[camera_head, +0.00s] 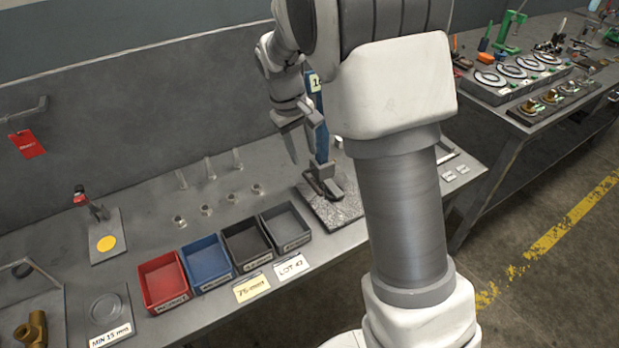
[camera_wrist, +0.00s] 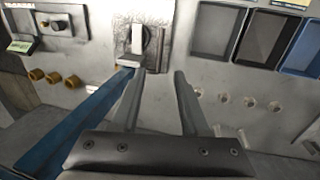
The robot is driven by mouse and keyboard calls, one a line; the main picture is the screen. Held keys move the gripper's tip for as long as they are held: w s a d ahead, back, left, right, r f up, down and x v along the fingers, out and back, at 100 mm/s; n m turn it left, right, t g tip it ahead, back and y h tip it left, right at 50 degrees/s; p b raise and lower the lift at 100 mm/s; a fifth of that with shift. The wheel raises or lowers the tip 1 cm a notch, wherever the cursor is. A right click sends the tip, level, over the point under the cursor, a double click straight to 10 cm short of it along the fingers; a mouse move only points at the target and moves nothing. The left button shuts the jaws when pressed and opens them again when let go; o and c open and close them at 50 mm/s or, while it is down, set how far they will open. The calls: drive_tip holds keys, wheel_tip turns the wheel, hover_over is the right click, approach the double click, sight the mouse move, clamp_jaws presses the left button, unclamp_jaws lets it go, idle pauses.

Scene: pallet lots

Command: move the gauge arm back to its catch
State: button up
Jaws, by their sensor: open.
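A tall blue bar (camera_head: 322,143), the most likely gauge arm, rises from a dark foot (camera_head: 325,183) on a speckled grey plate (camera_head: 341,213). A pale label shows near its top, partly hidden by my arm. In the wrist view the blue bar (camera_wrist: 88,124) runs from the lower left to the foot (camera_wrist: 137,42). I cannot make out a catch. My gripper (camera_head: 303,140) is open, fingers pointing down, beside the blue bar. In the wrist view my gripper (camera_wrist: 160,74) has nothing between its fingers, and the bar lies outside the left finger.
Red (camera_head: 162,282), blue (camera_head: 206,264), black (camera_head: 247,250) and grey (camera_head: 286,228) bins stand along the bench front. Several small metal pegs stand behind them. A red-topped device (camera_head: 92,206) is farther left. My arm hides part of the bench at right.

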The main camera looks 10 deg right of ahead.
sight(312, 183)
drive_tip(key=f, duration=0.3)
drive_tip(key=d+f, duration=0.1)
drive_tip(key=f, duration=0.2)
drive_tip(key=d+f+b, duration=0.1)
drive_tip(key=f, duration=0.3)
drive_tip(key=shift+w, duration=0.3)
clamp_jaws()
drive_tip(key=shift+r, duration=0.1)
idle(0.8)
